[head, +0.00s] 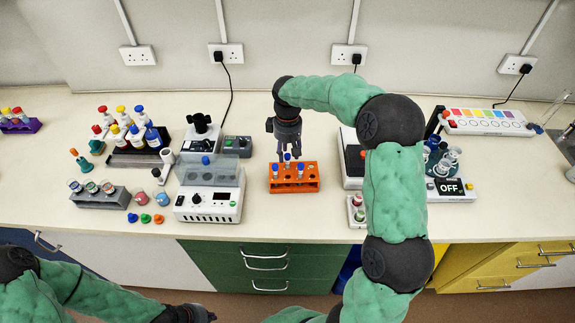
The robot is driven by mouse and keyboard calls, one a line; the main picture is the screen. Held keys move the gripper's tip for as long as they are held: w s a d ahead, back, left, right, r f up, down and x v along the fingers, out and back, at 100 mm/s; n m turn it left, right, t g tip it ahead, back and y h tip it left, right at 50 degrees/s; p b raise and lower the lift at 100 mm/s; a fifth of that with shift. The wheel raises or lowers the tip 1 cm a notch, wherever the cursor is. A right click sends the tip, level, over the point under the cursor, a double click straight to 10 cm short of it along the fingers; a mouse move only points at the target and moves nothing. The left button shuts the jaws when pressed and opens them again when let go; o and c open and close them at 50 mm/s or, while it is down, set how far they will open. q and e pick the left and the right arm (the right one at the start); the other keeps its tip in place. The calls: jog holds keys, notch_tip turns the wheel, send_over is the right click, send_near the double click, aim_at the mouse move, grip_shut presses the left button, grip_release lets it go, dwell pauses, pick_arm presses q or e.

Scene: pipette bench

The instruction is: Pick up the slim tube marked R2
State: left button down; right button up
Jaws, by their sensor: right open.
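An orange rack (293,186) stands near the middle of the bench and holds a few slim tubes with blue caps. One blue-capped tube (300,170) is at the right part of the rack and another (275,171) is at the left. A third tube (287,158) stands higher, right below my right gripper. Any R2 marking is too small to read. My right gripper (289,155) is open and points down over the rack; I cannot tell whether its fingers touch the third tube. My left gripper (198,314) is low at the front, below the bench edge, and its jaws are unclear.
A white machine with a clear lid (208,205) stands left of the rack. A white device (352,165) and a small holder with capped vials (357,212) stand to the right, partly behind my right arm. The bench strip in front of the rack is clear.

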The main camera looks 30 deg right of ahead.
aim_at(287, 167)
notch_tip(287, 167, down, 4)
jog(key=shift+s+a+f+b, duration=0.1)
jog(key=shift+f+b, duration=0.15)
jog(key=shift+b, duration=0.25)
grip_shut()
jog(key=shift+r, duration=0.15)
